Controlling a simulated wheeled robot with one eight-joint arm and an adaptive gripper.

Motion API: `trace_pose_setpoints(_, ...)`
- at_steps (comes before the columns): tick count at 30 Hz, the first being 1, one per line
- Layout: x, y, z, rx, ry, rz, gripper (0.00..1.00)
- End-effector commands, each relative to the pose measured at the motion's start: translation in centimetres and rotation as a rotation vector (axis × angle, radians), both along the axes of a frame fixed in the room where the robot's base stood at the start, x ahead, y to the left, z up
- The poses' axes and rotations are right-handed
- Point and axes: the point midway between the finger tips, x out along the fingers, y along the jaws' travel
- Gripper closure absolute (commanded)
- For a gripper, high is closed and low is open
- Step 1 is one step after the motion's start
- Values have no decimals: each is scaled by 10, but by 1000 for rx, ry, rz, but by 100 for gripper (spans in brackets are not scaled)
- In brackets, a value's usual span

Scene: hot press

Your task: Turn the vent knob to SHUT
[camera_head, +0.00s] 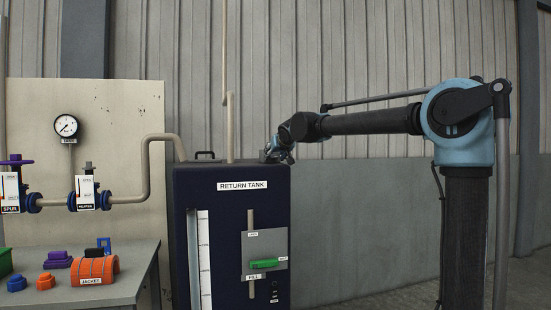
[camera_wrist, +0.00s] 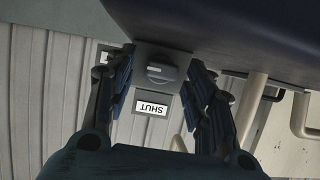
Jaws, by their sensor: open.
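The vent knob (camera_wrist: 163,73) is a dark grey round knob with a raised grip bar, on a grey plate in the wrist view. Its bar lies roughly across the picture, with a pale mark at its left end. A white SHUT label (camera_wrist: 152,107), upside down, sits below the knob. My gripper (camera_wrist: 161,72) is open, one finger on each side of the knob; I cannot tell whether either finger touches it. In the head view my gripper (camera_head: 279,153) is at the top right of the return tank (camera_head: 225,178), and the knob cannot be made out there.
A black handle (camera_head: 204,155) and a beige pipe (camera_head: 230,125) stand on the tank top, left of my gripper. A green-handled fill lever (camera_head: 264,263) is on the tank front. A grey table (camera_head: 120,292) with several coloured parts is at left. Space right of the tank is clear.

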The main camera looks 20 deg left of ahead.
Motion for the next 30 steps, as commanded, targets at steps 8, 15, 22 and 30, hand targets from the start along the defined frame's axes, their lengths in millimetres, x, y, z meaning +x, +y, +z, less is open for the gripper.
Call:
trace_pose_setpoints(8, 0, 0, 0, 0, 0, 0, 95)
trace_pose_setpoints(15, -1, 1, 0, -48, -28, 1, 95)
trace_pose_setpoints(22, -2, 2, -1, -177, -107, 0, 95)
trace_pose_setpoints(30, -2, 2, -1, -228, -139, -2, 95)
